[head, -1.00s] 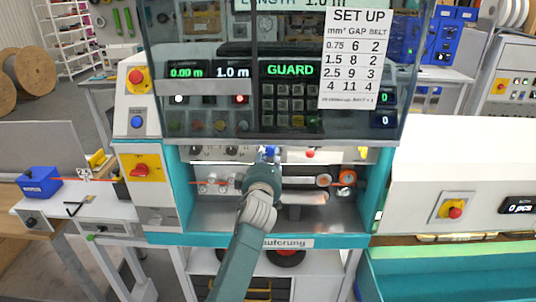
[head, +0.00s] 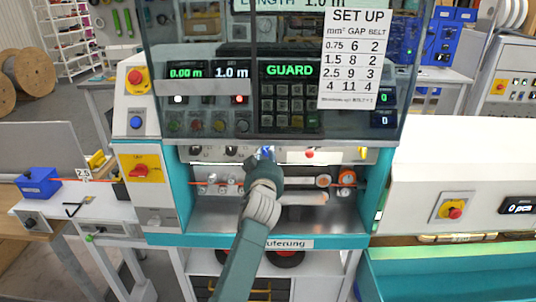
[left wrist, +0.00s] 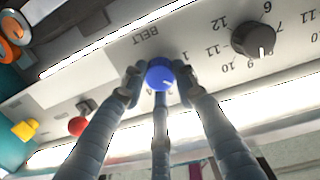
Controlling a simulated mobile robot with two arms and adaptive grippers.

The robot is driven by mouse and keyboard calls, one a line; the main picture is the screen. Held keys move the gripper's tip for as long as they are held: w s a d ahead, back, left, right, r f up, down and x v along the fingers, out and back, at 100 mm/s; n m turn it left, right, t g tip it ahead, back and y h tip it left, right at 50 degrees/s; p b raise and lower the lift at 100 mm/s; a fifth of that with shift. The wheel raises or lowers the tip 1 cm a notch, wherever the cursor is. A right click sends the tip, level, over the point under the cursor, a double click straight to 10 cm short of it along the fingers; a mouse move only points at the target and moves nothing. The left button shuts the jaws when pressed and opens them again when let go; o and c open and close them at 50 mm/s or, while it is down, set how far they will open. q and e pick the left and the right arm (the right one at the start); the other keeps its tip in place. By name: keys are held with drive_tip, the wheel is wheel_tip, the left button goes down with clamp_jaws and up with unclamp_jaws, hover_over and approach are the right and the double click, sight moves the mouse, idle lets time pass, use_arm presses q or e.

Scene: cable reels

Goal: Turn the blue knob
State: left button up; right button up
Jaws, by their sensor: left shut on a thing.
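The blue knob (left wrist: 160,75) sits on a pale panel next to the word BELT in the left wrist view. It carries a white pointer mark, and its dial numbers are partly hidden by my fingers. My left gripper (left wrist: 158,84) has its fingers closed around the knob, from both sides and from below. In the head view my left gripper (head: 264,158) reaches up to the panel under the dark guard window, and only a little of the blue knob (head: 266,151) shows past it. My right gripper is in neither view.
A dark knob (left wrist: 253,38) with its own dial is beside the blue one. The guard window (head: 270,80) hangs above my gripper.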

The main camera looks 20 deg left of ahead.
use_arm(q)
drive_tip(key=m, duration=0.2)
drive_tip(key=r+m, duration=0.1)
drive_tip(key=m, duration=0.2)
drive_tip(key=shift+w, duration=0.1)
drive_tip(key=shift+m+y, duration=0.4)
drive_tip(key=shift+m, duration=1.2)
drive_tip(key=o, duration=1.1)
drive_tip(key=shift+d, duration=0.1)
drive_tip(key=v, duration=1.1)
drive_tip(key=shift+s+d+f, duration=0.15)
drive_tip(key=shift+s+f, duration=0.05)
drive_tip(key=shift+s, duration=0.2)
